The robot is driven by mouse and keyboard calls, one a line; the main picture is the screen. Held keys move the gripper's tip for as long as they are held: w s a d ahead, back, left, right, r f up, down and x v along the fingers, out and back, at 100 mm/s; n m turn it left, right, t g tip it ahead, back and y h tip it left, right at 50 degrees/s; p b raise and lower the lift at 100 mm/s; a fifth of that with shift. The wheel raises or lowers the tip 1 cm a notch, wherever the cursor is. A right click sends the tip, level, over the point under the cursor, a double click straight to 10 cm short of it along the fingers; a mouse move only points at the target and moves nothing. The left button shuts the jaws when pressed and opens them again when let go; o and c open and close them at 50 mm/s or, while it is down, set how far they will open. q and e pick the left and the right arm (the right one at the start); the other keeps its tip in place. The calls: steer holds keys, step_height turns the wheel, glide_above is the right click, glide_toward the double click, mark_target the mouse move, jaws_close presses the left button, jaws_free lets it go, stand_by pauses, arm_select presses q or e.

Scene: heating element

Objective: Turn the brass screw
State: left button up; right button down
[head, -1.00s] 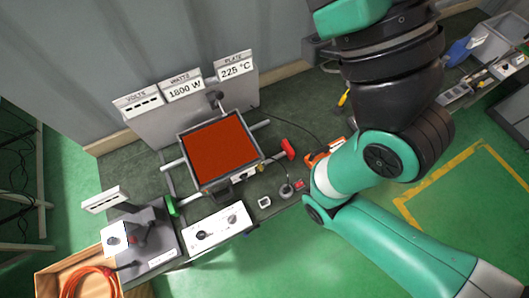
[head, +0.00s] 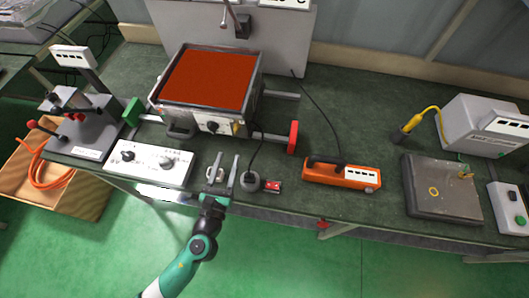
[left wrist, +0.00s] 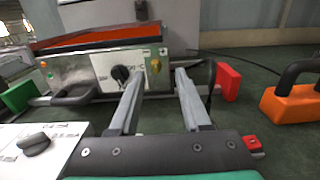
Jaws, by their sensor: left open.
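The heater (head: 207,84) has an orange-red top plate and a front panel with a black knob (head: 212,127). A small brass-coloured screw (head: 238,127) sits at the right part of that panel. In the left wrist view the brass screw (left wrist: 155,66) shows just beyond and between my fingertips, right of the black knob (left wrist: 121,73). My left gripper (head: 223,158) is open and empty, its fingers pointing at the heater front. In the left wrist view the fingers (left wrist: 158,78) are apart, with no contact with the screw visible. My right gripper is not in view.
A white control box (head: 148,162) stands left of my gripper. A grey round piece with a cable (head: 250,181) stands close on its right. Red (head: 293,136) and green (head: 133,111) blocks flank the heater. An orange handled meter (head: 343,175) lies further right.

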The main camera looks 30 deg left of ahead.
mark_target(235, 132)
arm_select(q)
steer(key=w+a+f, duration=0.1)
steer(key=w, duration=0.2)
steer(key=w+a+b, duration=0.1)
steer(key=w+a, duration=0.1)
steer(key=w, duration=0.1)
steer(key=w+a+f, duration=0.1)
steer(key=w+a, duration=0.1)
steer(key=w, duration=0.2)
steer(key=shift+a+f, duration=0.25)
steer(key=shift+f, duration=0.1)
steer(key=shift+s, duration=0.1)
jaws_close()
